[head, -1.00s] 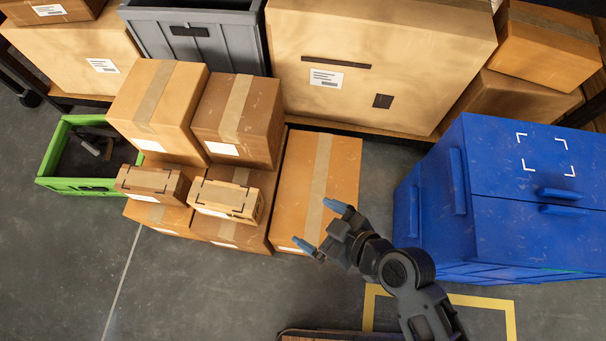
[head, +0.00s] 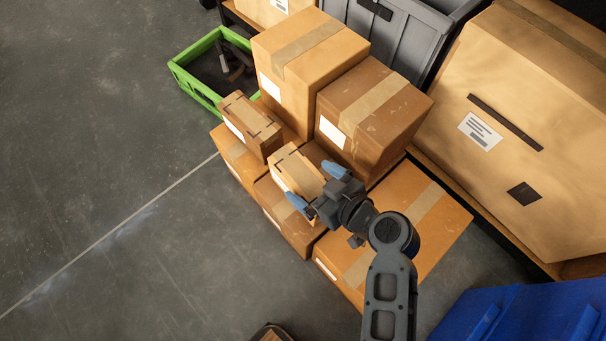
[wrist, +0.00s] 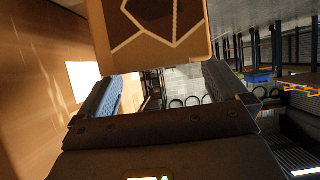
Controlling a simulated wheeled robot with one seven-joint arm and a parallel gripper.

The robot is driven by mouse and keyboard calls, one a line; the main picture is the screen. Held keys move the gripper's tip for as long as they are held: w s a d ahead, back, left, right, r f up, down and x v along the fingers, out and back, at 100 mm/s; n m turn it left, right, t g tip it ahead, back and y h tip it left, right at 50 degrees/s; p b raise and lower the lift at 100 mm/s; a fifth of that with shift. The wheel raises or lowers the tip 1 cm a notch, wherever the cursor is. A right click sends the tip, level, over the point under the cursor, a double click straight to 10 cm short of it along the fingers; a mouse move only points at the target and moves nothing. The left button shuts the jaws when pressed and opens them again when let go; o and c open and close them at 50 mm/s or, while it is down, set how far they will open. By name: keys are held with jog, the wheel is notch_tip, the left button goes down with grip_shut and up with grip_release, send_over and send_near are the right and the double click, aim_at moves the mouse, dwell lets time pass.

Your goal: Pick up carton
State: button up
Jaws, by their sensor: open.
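A small tan carton (head: 293,172) sits on top of the stacked boxes, at my gripper. A similar small carton (head: 250,125) stands beside it, up and to the left. My gripper (head: 313,188) is open, with its blue fingertips at the near right end of the first carton. In the wrist view a carton face (wrist: 160,35) with pale line markings shows ahead of and between the two spread fingers (wrist: 168,88). I cannot tell whether a finger touches it. My gripper hides part of the carton's right end in the head view.
Two larger boxes (head: 305,65) (head: 375,110) rise behind the small cartons. A low wide box (head: 415,220) lies under my arm at right. The floor at left is clear.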

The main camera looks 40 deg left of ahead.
aim_at(292, 170)
jog(key=x, duration=0.2)
jog(key=shift+w+a+f+b, duration=0.1)
jog(key=shift+a+f+b, duration=0.1)
jog(key=shift+a+b, duration=0.15)
jog(key=shift+r, duration=0.15)
grip_shut()
dwell(0.5)
